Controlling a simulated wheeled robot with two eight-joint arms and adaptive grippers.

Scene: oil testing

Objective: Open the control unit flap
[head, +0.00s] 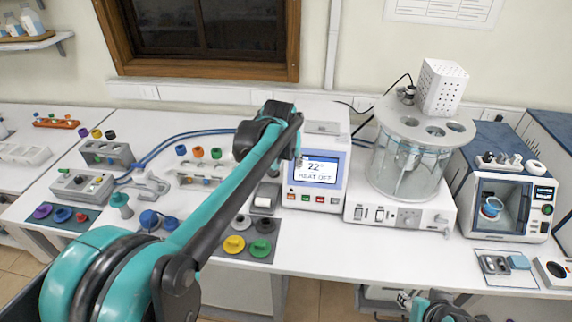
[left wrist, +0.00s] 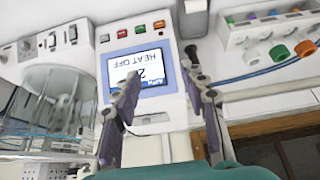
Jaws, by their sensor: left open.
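The control unit (head: 325,135) is a white box with a lit screen reading 22 and HEAT OFF, and coloured buttons below. A grey panel (head: 323,127) lies on its top; I cannot tell for sure that this is the flap. My left gripper (head: 298,158) is at the unit's upper left edge, largely hidden by my own arm. In the left wrist view the unit (left wrist: 112,65) appears upside down. Part of my right arm shows at the bottom right.
A glass bath with a grey lid (head: 425,128) stands right of the unit, and a testing device (head: 510,195) farther right. Racks with coloured caps (head: 200,170) stand left. A dark mat (head: 262,245) with coloured knobs lies in front.

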